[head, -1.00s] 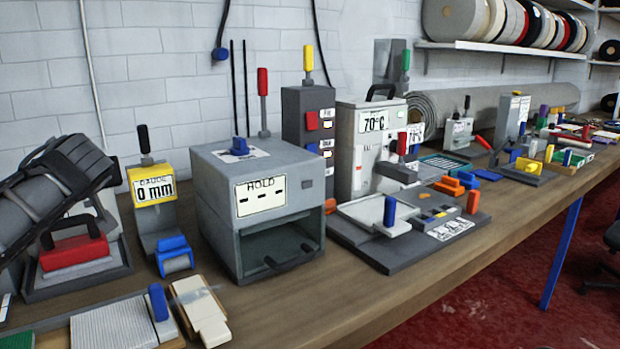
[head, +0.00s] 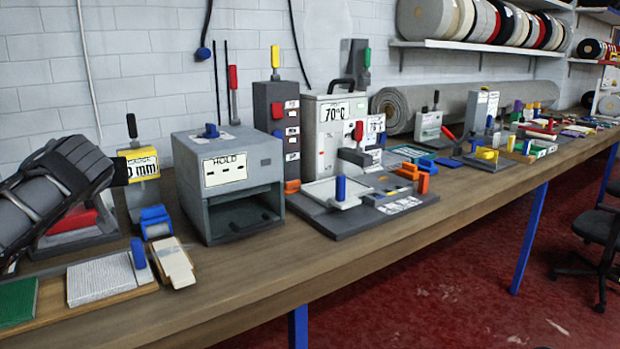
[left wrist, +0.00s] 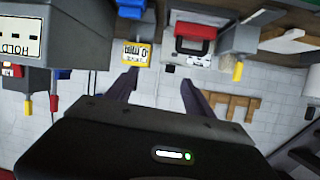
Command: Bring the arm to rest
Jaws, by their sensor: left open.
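My left arm comes in from the left edge of the head view, and its dark left gripper (head: 112,169) is in front of the yellow gauge (head: 143,165), covering part of its display. In the left wrist view, the left gripper (left wrist: 160,84) has its two fingers spread apart with nothing between them. My right gripper is not in view.
A grey HOLD box (head: 228,175) stands right of the gauge. A 70°C press (head: 335,130) and a dark base plate (head: 375,218) are farther right. Sample boards (head: 97,280) lie at front left. The bench's front strip (head: 300,262) is clear. Chairs (head: 590,235) stand at right.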

